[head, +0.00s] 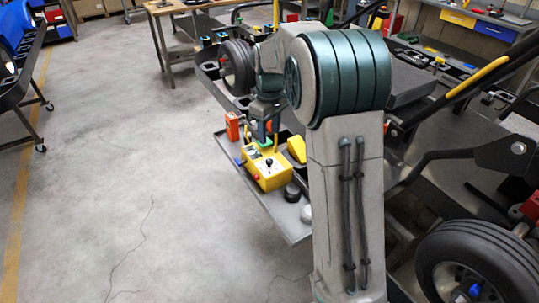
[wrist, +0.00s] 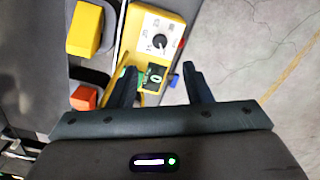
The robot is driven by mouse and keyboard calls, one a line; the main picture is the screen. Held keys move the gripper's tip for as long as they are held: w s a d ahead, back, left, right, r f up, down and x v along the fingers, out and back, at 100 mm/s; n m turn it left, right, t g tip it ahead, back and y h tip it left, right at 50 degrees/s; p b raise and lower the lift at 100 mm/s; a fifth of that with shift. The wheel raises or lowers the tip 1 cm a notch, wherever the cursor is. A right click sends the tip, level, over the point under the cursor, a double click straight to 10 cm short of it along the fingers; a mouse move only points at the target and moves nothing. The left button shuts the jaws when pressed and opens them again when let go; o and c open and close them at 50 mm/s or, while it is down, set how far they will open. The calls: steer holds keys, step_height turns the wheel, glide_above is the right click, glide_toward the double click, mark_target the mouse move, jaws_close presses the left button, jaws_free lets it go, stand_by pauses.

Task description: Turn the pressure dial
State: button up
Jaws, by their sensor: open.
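The pressure dial (wrist: 159,45) is a dark round knob on a white marked panel on top of a yellow box (wrist: 124,55). The box also shows in the head view (head: 270,183), standing on a grey tray. My gripper (wrist: 159,68) is open and empty. In the wrist view its two fingers are spread on either side of the box's small dark display, and the dial appears beyond the fingertips. In the head view my gripper (head: 265,138) points down just above the box's far end. My arm hides part of the tray, and contact cannot be told.
An orange-red item (head: 232,126) stands on the tray behind the box, and a yellow item (head: 297,148) lies to its right. A black puck (head: 292,193) and a white disc (head: 306,214) are nearer. Kart wheels (head: 480,262) and frame bars crowd the right. The left floor is open.

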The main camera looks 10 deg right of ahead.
mark_target(269, 160)
step_height(269, 160, down, 10)
steer(key=shift+f+p, duration=0.15)
steer(key=shift+p, duration=0.4)
jaws_close()
